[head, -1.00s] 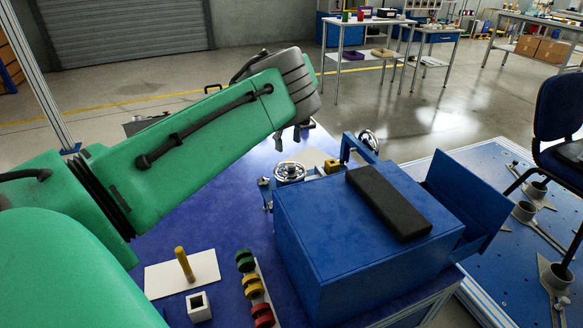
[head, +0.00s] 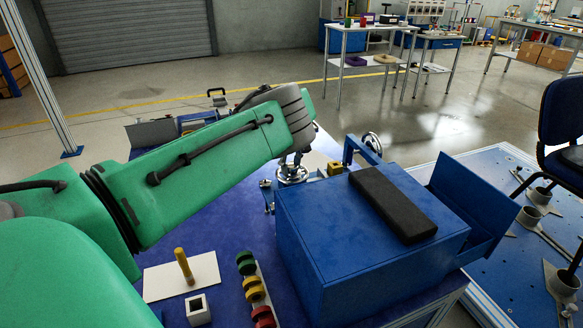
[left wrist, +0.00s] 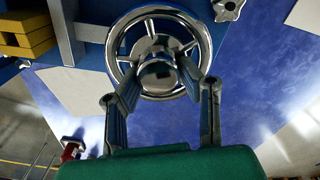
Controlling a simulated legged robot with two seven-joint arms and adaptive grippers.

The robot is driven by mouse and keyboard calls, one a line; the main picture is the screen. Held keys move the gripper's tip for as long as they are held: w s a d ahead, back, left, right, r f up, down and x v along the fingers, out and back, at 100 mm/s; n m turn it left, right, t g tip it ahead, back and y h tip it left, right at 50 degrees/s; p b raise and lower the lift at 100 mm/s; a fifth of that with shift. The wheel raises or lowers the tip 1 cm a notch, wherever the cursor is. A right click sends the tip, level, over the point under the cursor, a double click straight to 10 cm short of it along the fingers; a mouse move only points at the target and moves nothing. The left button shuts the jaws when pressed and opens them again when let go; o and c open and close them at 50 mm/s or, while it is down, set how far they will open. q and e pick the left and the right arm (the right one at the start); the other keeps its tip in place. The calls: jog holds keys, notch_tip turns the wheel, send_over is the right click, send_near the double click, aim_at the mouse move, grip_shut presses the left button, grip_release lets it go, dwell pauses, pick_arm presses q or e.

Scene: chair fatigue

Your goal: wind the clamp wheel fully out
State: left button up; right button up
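A chrome handwheel (head: 291,176) with spokes lies face up by the left back corner of the blue box. In the left wrist view the handwheel (left wrist: 204,42) fills the upper middle, with a round hub at its centre. My left gripper (head: 294,160) is over this wheel. In the left wrist view its two fingers (left wrist: 163,88) are spread apart, either side of the hub and overlapping the near rim; I cannot tell whether they touch it. A second handwheel (head: 372,143) stands upright on a blue frame (head: 348,148) behind the box. My right gripper is not in view.
The blue box (head: 330,235) with a black pad (head: 391,203) on top stands right of the wheel. A yellow block (head: 334,168) is beside the wheel.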

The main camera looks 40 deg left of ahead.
pick_arm(q)
jog(key=shift+d+f, duration=0.1)
jog(key=shift+d, duration=0.3)
jog(key=shift+c, duration=0.2)
jog(key=shift+w+d, duration=0.1)
jog(key=shift+n, duration=0.4)
